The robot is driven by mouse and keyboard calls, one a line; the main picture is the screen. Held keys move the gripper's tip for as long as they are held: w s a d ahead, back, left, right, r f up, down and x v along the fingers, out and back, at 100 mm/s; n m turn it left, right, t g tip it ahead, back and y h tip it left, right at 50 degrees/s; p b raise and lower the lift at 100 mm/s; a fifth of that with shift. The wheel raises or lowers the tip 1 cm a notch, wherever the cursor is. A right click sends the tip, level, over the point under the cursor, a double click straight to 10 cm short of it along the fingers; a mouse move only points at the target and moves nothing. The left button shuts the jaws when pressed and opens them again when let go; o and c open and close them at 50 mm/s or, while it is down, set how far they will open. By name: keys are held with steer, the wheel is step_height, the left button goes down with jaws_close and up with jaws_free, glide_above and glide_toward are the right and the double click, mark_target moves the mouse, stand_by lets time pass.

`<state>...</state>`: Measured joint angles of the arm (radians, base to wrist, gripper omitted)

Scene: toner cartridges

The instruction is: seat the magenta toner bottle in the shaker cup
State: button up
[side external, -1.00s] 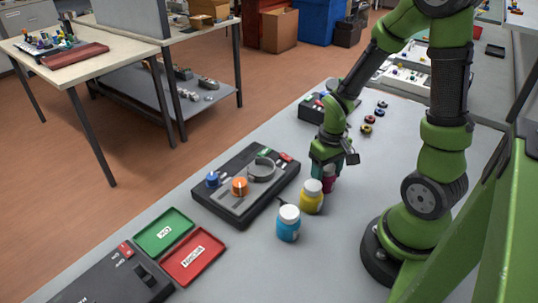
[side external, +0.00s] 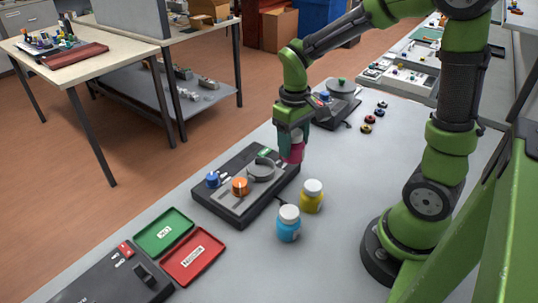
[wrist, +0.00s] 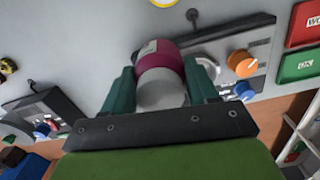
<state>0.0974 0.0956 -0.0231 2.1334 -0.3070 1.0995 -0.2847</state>
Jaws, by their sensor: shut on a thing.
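The magenta toner bottle (side external: 292,154) is between the fingers of my gripper (side external: 291,141), held above the table. In the wrist view my gripper (wrist: 161,90) is shut on the bottle (wrist: 158,63), with its white cap toward the camera. The bottle looks roughly upright in the side view. The shaker cup (side external: 261,169) is a grey round holder on the black machine (side external: 236,207). It is below and left of the bottle, apart from it. In the wrist view the cup (wrist: 207,66) is partly hidden by the right finger.
A yellow bottle (side external: 312,200) and a cyan bottle (side external: 288,228) stand in front of the machine. The machine has an orange knob (side external: 240,187) and a blue knob (side external: 212,180). Green (side external: 162,232) and red (side external: 191,257) trays lie to the left. Another machine (side external: 336,105) stands behind.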

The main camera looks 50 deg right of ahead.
steer(key=w+a+r+n, duration=0.2)
steer(key=w+a, duration=0.2)
steer(key=w, duration=0.3)
steer(key=shift+s+a+f, duration=0.1)
steer(key=shift+s+f, duration=0.05)
steer(key=shift+f, duration=1.2)
steer(key=shift+s+a+f, duration=0.1)
steer(key=shift+f, duration=1.2)
steer(key=shift+f, duration=0.9)
steer(key=o, duration=1.2)
step_height(320, 180, up, 5)
steer(key=shift+f, duration=0.1)
